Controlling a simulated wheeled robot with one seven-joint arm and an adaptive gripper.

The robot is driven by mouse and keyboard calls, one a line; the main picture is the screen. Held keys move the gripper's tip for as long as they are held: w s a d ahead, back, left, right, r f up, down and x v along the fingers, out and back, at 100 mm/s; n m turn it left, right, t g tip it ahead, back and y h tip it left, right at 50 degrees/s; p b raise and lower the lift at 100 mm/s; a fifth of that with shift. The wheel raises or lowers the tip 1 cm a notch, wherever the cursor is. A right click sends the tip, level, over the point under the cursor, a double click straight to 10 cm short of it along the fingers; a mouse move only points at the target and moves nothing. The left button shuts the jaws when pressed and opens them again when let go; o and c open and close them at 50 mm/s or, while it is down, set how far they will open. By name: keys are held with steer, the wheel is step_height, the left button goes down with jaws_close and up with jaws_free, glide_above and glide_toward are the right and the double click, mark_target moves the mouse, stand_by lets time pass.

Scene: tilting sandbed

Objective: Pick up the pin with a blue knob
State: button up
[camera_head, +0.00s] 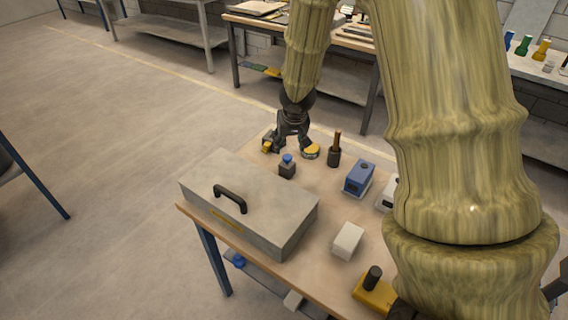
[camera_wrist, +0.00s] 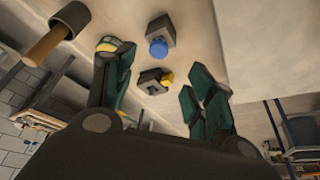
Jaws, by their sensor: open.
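The pin with a blue knob (camera_head: 287,159) stands in a small dark block (camera_head: 287,171) on the table, just behind the grey case. In the wrist view the blue knob (camera_wrist: 158,48) shows at top centre against its grey block (camera_wrist: 160,28). My gripper (camera_head: 288,144) is open and empty, above the table on the far side of the blue-knobbed pin. In the wrist view the fingers of my gripper (camera_wrist: 157,84) are spread apart. Neither is held.
A round yellow-topped tin (camera_head: 311,151) and a dark holder with a brown handle (camera_head: 334,152) stand right of the blue knob. The grey case (camera_head: 265,205) with a black handle fills the near left of the table. A blue box (camera_head: 359,178) and white block (camera_head: 347,240) stand right.

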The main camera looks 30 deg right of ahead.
mark_target(287, 157)
steer(key=shift+x, duration=5.25)
steer(key=shift+d, duration=0.2)
steer(key=shift+s, duration=0.1)
jaws_close()
steer(key=shift+r, duration=0.15)
